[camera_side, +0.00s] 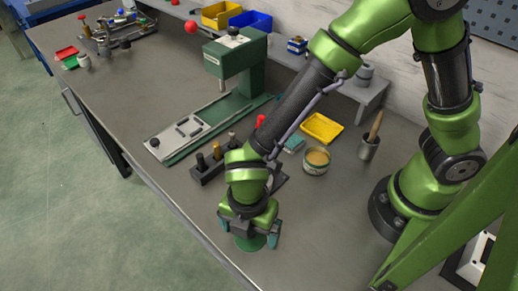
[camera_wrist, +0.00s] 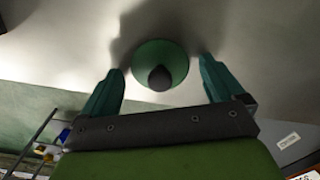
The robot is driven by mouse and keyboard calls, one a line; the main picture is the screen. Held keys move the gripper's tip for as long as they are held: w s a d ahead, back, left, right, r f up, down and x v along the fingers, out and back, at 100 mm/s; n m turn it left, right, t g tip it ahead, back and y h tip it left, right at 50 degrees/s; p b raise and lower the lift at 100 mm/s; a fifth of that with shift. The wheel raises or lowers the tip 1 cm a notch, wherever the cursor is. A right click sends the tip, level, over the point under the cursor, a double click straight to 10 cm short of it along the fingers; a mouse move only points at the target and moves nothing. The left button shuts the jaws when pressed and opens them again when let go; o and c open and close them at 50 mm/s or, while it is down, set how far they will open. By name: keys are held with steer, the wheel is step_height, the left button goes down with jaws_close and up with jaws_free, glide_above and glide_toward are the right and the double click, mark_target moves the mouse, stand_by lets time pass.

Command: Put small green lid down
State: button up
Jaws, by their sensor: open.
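The small green lid (camera_wrist: 150,53) is a round disc with a dark knob (camera_wrist: 160,77) at its middle. In the wrist view it shows between the fingers, with a gap on each side. In the side view the lid (camera_side: 250,243) appears to lie on the grey bench near its front edge, partly hidden under my gripper (camera_side: 248,232). My gripper is open above the lid, and its two teal fingers stand apart around it in the wrist view (camera_wrist: 162,68). Nothing appears clamped between them.
An open tin (camera_side: 316,161) with tan contents stands behind my gripper. Near it are a yellow tray (camera_side: 322,127), a cup with a brush (camera_side: 369,147) and a dark block holding pegs (camera_side: 207,168). A green press (camera_side: 237,60) stands farther back. The bench's front edge is close.

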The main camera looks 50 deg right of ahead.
step_height(320, 180, up, 12)
steer(key=d+r+m+t+y, duration=0.1)
steer(key=d+r+m+t, duration=0.2)
steer(key=d+m, duration=0.9)
steer(key=w+d+r+m+t+y, duration=0.1)
steer(key=d+r+m+t, duration=0.3)
steer(key=d+r+m, duration=0.5)
steer(key=d+m, duration=0.3)
steer(key=m, duration=0.2)
steer(key=shift+w+d+m, duration=0.15)
steer(key=shift+w+m, duration=0.15)
